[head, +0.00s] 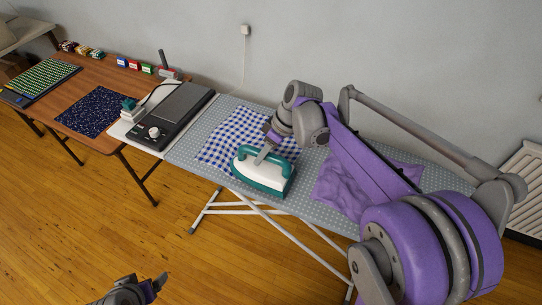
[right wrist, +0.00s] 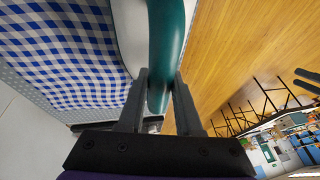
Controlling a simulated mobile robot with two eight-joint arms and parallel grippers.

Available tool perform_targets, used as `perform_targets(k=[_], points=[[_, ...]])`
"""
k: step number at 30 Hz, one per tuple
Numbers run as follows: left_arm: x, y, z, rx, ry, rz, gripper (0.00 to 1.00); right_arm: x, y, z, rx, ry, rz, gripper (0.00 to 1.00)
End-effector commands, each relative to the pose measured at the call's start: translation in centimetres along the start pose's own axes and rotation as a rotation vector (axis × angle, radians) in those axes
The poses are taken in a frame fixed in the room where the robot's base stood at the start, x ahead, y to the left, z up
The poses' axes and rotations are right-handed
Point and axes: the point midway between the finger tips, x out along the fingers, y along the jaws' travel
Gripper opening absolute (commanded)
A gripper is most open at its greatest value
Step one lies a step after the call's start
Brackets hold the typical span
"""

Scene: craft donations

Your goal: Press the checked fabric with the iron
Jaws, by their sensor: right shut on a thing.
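The blue-and-white checked fabric (head: 226,141) lies spread on the grey dotted ironing board (head: 190,150). It also fills the left of the right wrist view (right wrist: 70,50). The teal and white iron (head: 262,178) is at the fabric's front right, by the board's front edge; I cannot tell whether its sole touches the cloth. My right gripper (head: 263,153) is shut on the iron's teal handle, which shows between the fingers in the right wrist view (right wrist: 163,60). My left gripper (head: 157,285) is low at the bottom left, away from the board; its jaws are unclear.
A crumpled purple cloth (head: 335,190) lies on the board's right part, partly hidden by my right arm. A black and white device (head: 172,115) stands left of the board. A brown table (head: 75,85) further left holds a dark speckled cloth (head: 92,110) and small boxes.

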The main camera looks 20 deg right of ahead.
Motion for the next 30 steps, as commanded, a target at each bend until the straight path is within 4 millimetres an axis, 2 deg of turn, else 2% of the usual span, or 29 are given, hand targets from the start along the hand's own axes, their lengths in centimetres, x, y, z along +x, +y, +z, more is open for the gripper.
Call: perform_targets(k=[21,30], points=[[-0.4,0.0,-0.5,0.000,0.004,0.000,0.84,2.3,-0.1,-5.7,-0.002,0.001,-0.002,0.00],[-0.4,0.0,-0.5,0.000,0.004,0.000,0.84,2.6,0.0,-6.4,0.000,0.001,0.000,0.00]])
